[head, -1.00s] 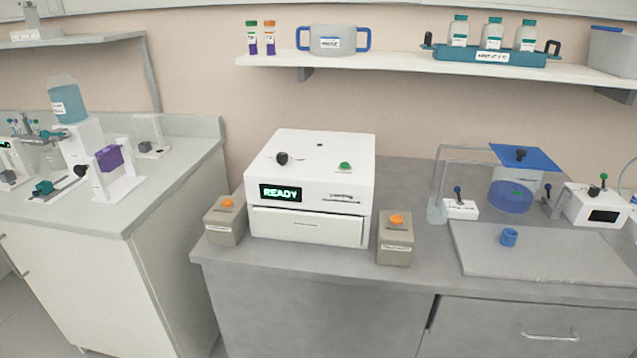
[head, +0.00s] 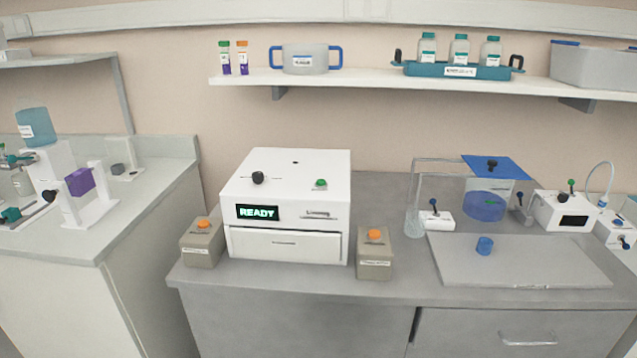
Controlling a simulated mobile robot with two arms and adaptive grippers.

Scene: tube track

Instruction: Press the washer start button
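A white machine (head: 290,200) stands on the grey counter with a lit display (head: 257,212) that reads READY. On its top are a green button (head: 321,184) at the right and a black knob (head: 258,177) at the left. A drawer front (head: 285,243) is closed below. Tan boxes with orange buttons stand beside it, one at the left (head: 202,243) and one at the right (head: 375,254). Their labels are too small to read. I cannot tell which button is the washer start. Neither of my grippers is in view.
A wall shelf (head: 350,83) hangs above. A lower-left counter (head: 90,235) holds more equipment.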

